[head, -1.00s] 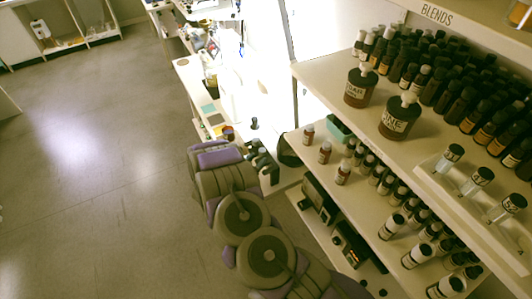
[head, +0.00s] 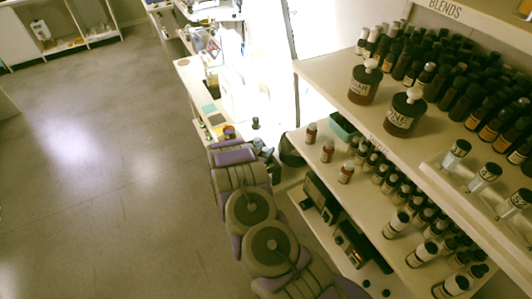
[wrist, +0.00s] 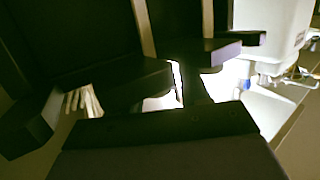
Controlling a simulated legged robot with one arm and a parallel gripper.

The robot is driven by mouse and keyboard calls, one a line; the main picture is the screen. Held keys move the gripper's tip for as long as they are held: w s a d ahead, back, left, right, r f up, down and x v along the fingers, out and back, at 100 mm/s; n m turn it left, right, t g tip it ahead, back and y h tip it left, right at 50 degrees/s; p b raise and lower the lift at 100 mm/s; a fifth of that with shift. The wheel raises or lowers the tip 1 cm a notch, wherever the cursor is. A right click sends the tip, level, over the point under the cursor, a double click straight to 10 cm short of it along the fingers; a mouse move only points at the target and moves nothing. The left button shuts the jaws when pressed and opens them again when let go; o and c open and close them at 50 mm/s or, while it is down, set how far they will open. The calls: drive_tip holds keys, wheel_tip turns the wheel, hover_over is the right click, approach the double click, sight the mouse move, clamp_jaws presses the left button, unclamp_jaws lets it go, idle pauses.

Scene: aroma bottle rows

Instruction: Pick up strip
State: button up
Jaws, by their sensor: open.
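Several narrow pale strip-like pieces (wrist: 87,101) show at the left in the wrist view, partly hidden behind dark parts of my gripper. I cannot tell for sure that they are paper strips. My gripper (wrist: 186,74) fills much of the wrist view as dark shapes, open, with a bright gap between its fingers and nothing seen held. In the head view my arm reaches up and away beside the shelves, and its end is not clear there. No strip can be made out in the head view.
A shelf unit (head: 325,85) on the right holds many dark bottles, two large brown bottles (head: 363,84) (head: 404,113) and small numbered bottles (head: 455,153). A lit white bench (head: 190,75) stands beyond my arm. The floor (head: 90,150) at left is clear.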

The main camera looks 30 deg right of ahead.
drive_tip(key=shift+a, duration=0.6)
drive_tip(key=shift+a+r, duration=0.15)
drive_tip(key=shift+a, duration=0.15)
drive_tip(key=shift+c, duration=0.6)
drive_tip(key=shift+a, duration=0.1)
drive_tip(key=shift+c, duration=0.9)
drive_tip(key=shift+d, duration=0.7)
drive_tip(key=shift+c, duration=1.4)
drive_tip(key=shift+s+d, duration=0.15)
drive_tip(key=shift+d, duration=0.15)
drive_tip(key=shift+a, duration=0.3)
drive_tip(key=shift+d+r, duration=0.15)
drive_tip(key=shift+r, duration=0.4)
wheel_tip(320, 180, up, 17)
drive_tip(key=p, duration=0.2)
drive_tip(key=shift+f, duration=0.2)
